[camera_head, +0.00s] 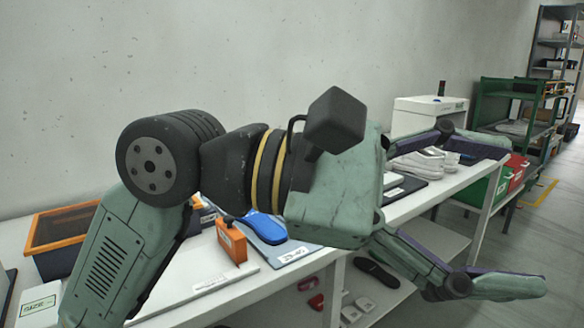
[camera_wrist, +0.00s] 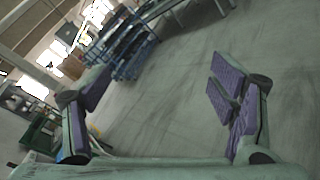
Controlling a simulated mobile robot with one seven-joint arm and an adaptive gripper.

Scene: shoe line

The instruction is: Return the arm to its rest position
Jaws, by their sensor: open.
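My arm stretches across the middle of the head view, above the white bench (camera_head: 215,295). My gripper (camera_head: 518,215) is at its right end, with its two fingers spread wide apart. The upper finger overlaps the white shoes in the picture, and the lower finger is in front of the bench's lower shelf. In the wrist view the purple-padded fingers of my gripper (camera_wrist: 160,88) also stand far apart. Nothing is between them but a view of the floor (camera_wrist: 165,115).
Green (camera_head: 484,190) and red (camera_head: 516,172) bins stand at the right. A wall (camera_head: 250,60) runs behind. Floor at lower right looks clear.

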